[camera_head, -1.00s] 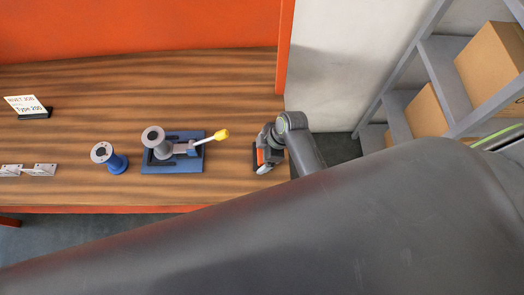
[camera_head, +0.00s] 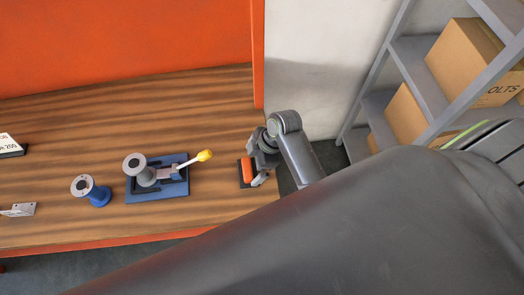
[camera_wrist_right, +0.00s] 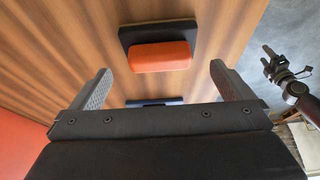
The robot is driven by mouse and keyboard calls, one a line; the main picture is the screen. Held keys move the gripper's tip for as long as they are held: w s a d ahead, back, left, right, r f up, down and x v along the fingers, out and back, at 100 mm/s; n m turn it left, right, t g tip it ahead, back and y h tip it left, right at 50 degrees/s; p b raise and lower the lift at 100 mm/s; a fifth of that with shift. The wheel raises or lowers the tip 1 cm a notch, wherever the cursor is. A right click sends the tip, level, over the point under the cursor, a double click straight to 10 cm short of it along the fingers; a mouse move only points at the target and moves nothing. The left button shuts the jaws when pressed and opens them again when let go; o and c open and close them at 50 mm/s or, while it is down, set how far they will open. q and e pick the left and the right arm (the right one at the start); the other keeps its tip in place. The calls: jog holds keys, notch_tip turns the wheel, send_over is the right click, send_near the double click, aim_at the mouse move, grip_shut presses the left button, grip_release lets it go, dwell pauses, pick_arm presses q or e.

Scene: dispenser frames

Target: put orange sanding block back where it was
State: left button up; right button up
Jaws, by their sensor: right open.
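The orange sanding block (camera_head: 247,171) sits on a dark base at the right end of the wooden table in the head view. In the right wrist view the orange block (camera_wrist_right: 160,56) lies beyond and between my fingertips, with the dark base (camera_wrist_right: 127,38) around its far side. My right gripper (camera_head: 256,171) is open, just right of the block. In the right wrist view both fingers of my right gripper (camera_wrist_right: 160,68) are spread, with nothing held between them. A dark gripper-like part (camera_wrist_right: 280,66), probably my left gripper, shows at the right edge of that view; its jaws are unclear.
A blue fixture (camera_head: 160,192) with a grey spool and yellow-tipped lever stands left of the block. A blue-based spool (camera_head: 98,197), metal bracket (camera_head: 18,210) and sign (camera_head: 9,146) are further left. Shelves with cardboard boxes (camera_head: 474,60) stand right. Table between fixture and block is clear.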

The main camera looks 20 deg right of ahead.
jog(key=b+v, duration=0.1)
jog(key=v, duration=0.5)
jog(key=shift+d+r, duration=0.1)
jog(key=shift+r, duration=0.05)
dwell(0.3)
jog(key=s+d+r+m+t+h, duration=0.25)
jog(key=s+d+m+h, duration=0.35)
jog(key=s+d+m, duration=0.9)
notch_tip(320, 180, down, 31)
jog(key=s+g+b, duration=0.1)
jog(key=b, duration=0.5)
jog(key=s+f+b, duration=0.3)
jog(key=s+f, duration=0.4)
jog(key=f, duration=0.4)
jog(key=s+f+g+b, duration=0.1)
jog(key=s+f+b, duration=0.2)
jog(key=s+f, duration=0.5)
notch_tip(320, 180, down, 3)
jog(key=shift+s+a+f+y, duration=0.1)
jog(key=shift+s+a+y, duration=0.2)
jog(key=shift+a, duration=0.15)
